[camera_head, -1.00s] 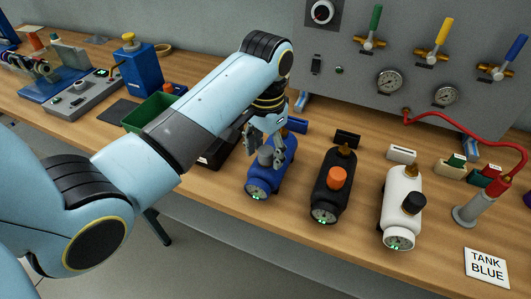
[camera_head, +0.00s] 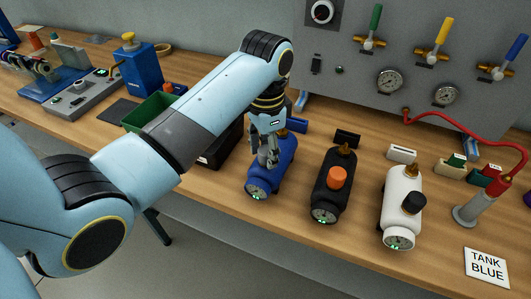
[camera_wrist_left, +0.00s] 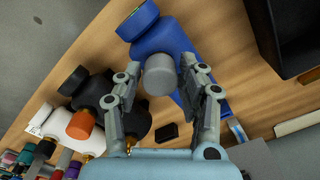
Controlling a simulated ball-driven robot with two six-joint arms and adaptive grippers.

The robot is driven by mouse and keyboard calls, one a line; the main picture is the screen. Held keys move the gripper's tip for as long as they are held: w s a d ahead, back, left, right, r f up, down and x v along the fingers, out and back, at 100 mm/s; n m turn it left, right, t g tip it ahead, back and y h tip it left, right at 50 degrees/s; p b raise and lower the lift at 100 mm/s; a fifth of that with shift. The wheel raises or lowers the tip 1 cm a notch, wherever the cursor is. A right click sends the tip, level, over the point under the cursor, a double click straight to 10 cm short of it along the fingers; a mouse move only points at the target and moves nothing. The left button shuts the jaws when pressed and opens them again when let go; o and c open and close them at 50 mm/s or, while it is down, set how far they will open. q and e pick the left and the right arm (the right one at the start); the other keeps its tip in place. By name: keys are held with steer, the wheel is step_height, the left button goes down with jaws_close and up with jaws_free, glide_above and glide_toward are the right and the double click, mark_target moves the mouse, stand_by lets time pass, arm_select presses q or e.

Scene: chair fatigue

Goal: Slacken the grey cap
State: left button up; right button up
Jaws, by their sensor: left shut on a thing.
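The blue tank (camera_head: 285,168) lies on the bench at the left of a row of three tanks. Its grey cap (camera_wrist_left: 160,76) sits on top and shows between the fingers in the wrist view. My left gripper (camera_head: 267,160) reaches down over the blue tank and is shut on the grey cap. In the head view the fingers mostly hide the cap. The blue tank also shows in the wrist view (camera_wrist_left: 158,40). My right gripper is not in view.
A black tank (camera_head: 325,203) with an orange cap (camera_head: 338,177) and a white tank (camera_head: 398,214) with a black cap stand to the right. A green bin (camera_head: 150,112) is at the left. A panel with gauges and valves rises behind. A "TANK BLUE" card (camera_head: 487,268) lies front right.

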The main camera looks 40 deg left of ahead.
arm_select(q)
steer(key=n, duration=0.4)
steer(key=n, duration=0.4)
stand_by(0.4)
steer(key=n, duration=0.4)
steer(key=n, duration=0.4)
steer(key=o, duration=1)
steer(key=shift+o, duration=0.2)
